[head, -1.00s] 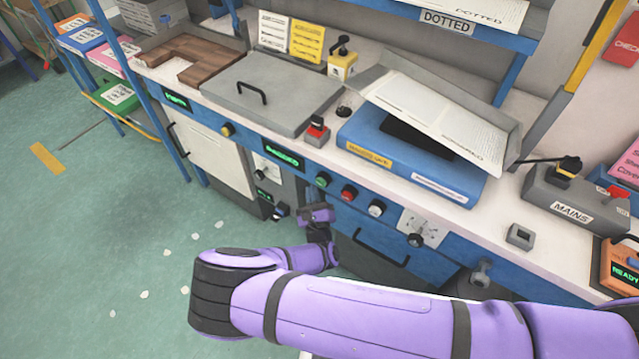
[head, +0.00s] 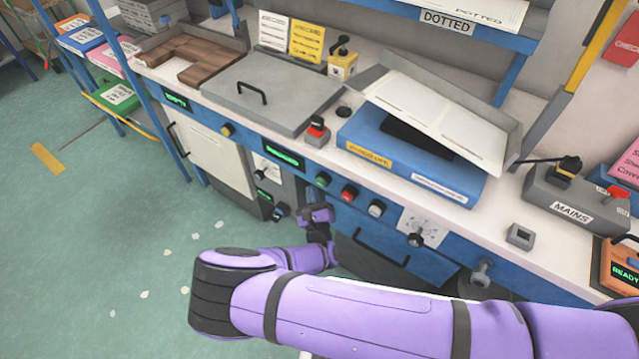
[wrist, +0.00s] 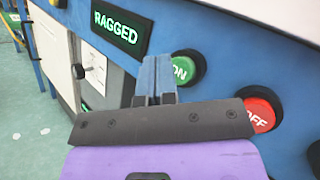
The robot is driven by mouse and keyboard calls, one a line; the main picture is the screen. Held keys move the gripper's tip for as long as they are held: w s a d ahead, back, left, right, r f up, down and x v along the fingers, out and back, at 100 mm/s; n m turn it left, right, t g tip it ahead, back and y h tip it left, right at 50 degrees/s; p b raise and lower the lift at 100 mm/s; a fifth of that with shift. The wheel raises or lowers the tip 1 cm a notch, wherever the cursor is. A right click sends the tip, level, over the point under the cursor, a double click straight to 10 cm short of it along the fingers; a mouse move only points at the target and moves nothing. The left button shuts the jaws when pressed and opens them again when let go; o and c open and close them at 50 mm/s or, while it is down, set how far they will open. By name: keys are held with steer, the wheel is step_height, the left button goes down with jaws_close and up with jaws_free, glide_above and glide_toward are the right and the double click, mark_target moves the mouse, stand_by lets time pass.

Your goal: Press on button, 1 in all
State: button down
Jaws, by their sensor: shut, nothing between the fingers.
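The green ON button (head: 323,179) is on the blue front panel of the bench. In the wrist view the green ON button (wrist: 183,69) is just right of my fingertips, its left edge partly hidden behind them. My gripper (wrist: 155,62) is shut and empty, its blue-grey fingers pointing at the panel. I cannot tell whether the fingertips touch the panel or button. In the head view my purple wrist (head: 317,222) is below the button, with the fingers hard to make out.
A red OFF button (wrist: 258,112) is right of the ON button. A green-lit display reading RAGGED (wrist: 119,27) is to its left. A white knob (head: 376,208) and a switch plate (head: 424,226) are further right. A drawer handle (head: 381,247) is below.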

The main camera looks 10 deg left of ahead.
steer(key=shift+w+d, duration=0.1)
steer(key=shift+w, duration=0.05)
steer(key=shift+w+d, duration=0.1)
steer(key=shift+w, duration=0.15)
